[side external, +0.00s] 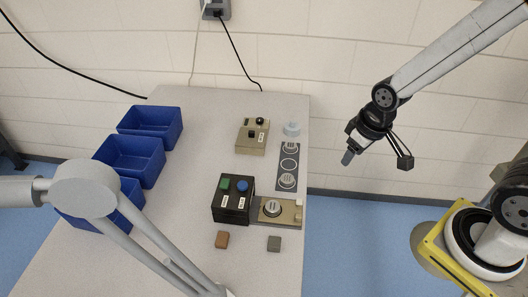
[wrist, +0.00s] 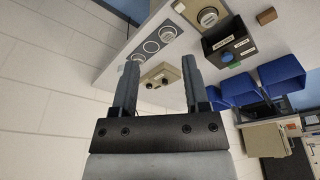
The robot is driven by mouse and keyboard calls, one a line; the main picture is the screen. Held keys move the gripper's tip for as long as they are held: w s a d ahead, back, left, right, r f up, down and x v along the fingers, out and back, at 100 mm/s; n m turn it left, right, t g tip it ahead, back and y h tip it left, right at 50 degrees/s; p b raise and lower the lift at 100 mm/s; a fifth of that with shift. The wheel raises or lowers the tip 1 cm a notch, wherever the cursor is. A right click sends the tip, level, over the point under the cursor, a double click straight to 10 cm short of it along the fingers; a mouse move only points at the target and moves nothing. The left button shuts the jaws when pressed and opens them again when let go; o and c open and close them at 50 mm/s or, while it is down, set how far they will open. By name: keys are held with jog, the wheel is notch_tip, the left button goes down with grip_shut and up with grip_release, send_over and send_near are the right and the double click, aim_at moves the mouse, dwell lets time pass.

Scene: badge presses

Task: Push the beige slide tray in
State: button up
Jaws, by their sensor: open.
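The beige slide tray (side external: 289,215) sticks out from the right side of the black press (side external: 232,205), which has a green and a blue button on top. A round light disc (side external: 272,208) sits on the tray, and a small upright block stands at its outer end. In the wrist view the tray (wrist: 190,9) shows at the top, beside the black press (wrist: 222,47). My gripper (side external: 376,160) is open and empty, in the air right of the table and well apart from the tray. Its two fingers (wrist: 161,76) are spread in the wrist view.
A dark strip (side external: 289,160) with round places and discs lies near the right table edge. Blue bins (side external: 132,158) line the left. Brown (side external: 222,240) and grey (side external: 274,244) blocks lie in front.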

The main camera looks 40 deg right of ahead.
jog(key=w+a+f+n+g, duration=0.1)
jog(key=w+a+f+n, duration=0.4)
jog(key=f, duration=0.3)
jog(key=n+g, duration=0.1)
jog(key=n, duration=0.2)
send_over(299, 215)
notch_tip(299, 215, down, 8)
jog(key=shift+r, duration=0.15)
jog(key=shift+f, duration=3.85)
grip_shut()
